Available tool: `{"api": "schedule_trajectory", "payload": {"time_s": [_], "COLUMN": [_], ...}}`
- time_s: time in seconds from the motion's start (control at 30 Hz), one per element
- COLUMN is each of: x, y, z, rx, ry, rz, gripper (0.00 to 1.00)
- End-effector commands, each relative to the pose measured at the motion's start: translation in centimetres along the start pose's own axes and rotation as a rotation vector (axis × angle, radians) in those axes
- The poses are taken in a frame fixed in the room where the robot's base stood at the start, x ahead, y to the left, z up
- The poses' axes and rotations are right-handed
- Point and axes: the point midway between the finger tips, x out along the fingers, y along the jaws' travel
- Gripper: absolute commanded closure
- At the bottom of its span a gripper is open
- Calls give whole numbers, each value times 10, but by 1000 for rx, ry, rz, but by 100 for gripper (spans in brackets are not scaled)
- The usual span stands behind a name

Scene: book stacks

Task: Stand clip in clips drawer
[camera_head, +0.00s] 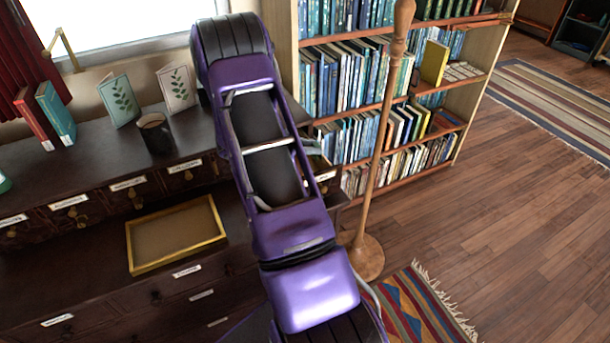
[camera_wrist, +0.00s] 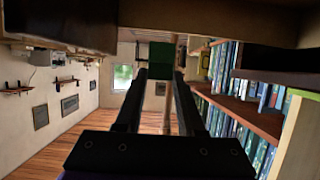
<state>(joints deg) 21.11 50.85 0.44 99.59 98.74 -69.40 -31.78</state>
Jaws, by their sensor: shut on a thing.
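In the wrist view, my gripper (camera_wrist: 161,72) is shut on a small dark green thing (camera_wrist: 162,52), likely the clip. It shows upright between the fingertips, and its lower part is hidden by the fingers. In the head view, my purple arm hides the gripper and the clip. A small drawer (camera_head: 325,176) with a white label stands pulled out of the desk just right of my arm. Its label is too small to read, and my arm covers much of it, so I cannot tell whether it is the clips drawer.
The desk (camera_head: 85,172) holds a dark mug (camera_head: 155,133), upright cards and books. A shallow wooden tray (camera_head: 177,234) lies on the lower surface. A wooden pole (camera_head: 378,150) stands close right of the open drawer, before a full bookcase (camera_head: 453,110).

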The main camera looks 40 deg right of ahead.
Motion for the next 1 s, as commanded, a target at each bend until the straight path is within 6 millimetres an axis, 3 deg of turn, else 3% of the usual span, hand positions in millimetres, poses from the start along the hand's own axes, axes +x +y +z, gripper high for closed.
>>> {"api": "schedule_trajectory", "payload": {"time_s": [0.13,0.6,0.97,1.0], "x": [12,30,32,32], "y": [1,0,0,0], "z": [28,74,78,78], "rx": [-4,-2,-1,-1], "ry": [-1,-1,-1,0], "rz": [1,-1,-2,-2], "gripper": [100,100,100,60]}}
